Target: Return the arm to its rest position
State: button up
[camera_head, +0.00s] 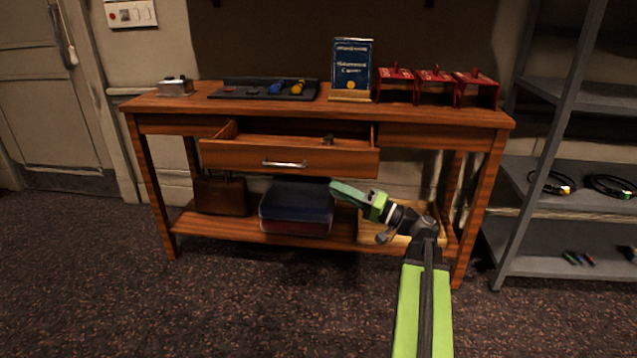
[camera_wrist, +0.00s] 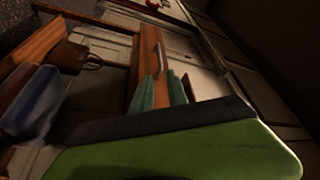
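My arm (camera_head: 423,300), green and black, reaches up from the bottom of the head view and bends left at the wrist. My gripper (camera_head: 338,189) is in front of the desk, below the drawer front. In the wrist view the two green fingers of my gripper (camera_wrist: 161,84) stand apart with nothing visible held between them. The wooden desk (camera_head: 440,113) has its middle drawer (camera_head: 240,156) pulled out. A small dark object (camera_head: 328,139) lies inside it. The drawer's metal handle (camera_wrist: 160,56) shows beyond the fingertips in the wrist view.
On the desk top are a metal box (camera_head: 175,87), a dark tray (camera_head: 228,92) with small coloured things, a blue sign (camera_head: 351,65) and red stands (camera_head: 435,86). The lower shelf (camera_head: 190,226) holds a brown bag (camera_head: 221,195), dark folded items (camera_head: 296,200) and a wooden tray (camera_head: 370,232). Grey shelving (camera_head: 540,265) stands right.

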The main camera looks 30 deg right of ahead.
jog(key=w+a+f+n+g+y+p, duration=0.1)
jog(key=w+a+f+n+g+y, duration=0.2)
jog(key=a, duration=1.1)
jog(key=w+a+f+n+g+p, duration=0.15)
jog(key=a+g, duration=0.35)
jog(key=a, duration=0.9)
jog(key=s+a+f+n+g+h+p, duration=0.2)
jog(key=s+a+f+n+g+h, duration=0.35)
jog(key=a+f, duration=0.65)
jog(key=s+d+f+m+g+h, duration=0.2)
jog(key=s+d+f+g+h, duration=0.1)
jog(key=s+f+h, duration=0.15)
jog(key=s+d+f+m+h, duration=0.1)
jog(key=d+f+m+h, duration=0.25)
jog(key=d, duration=0.65)
notch_tip(320, 180, up, 38)
jog(key=p, duration=3.8)
jog(key=shift+s+r+h, duration=0.15)
jog(key=shift+s+h, duration=0.05)
jog(key=shift+h, duration=0.25)
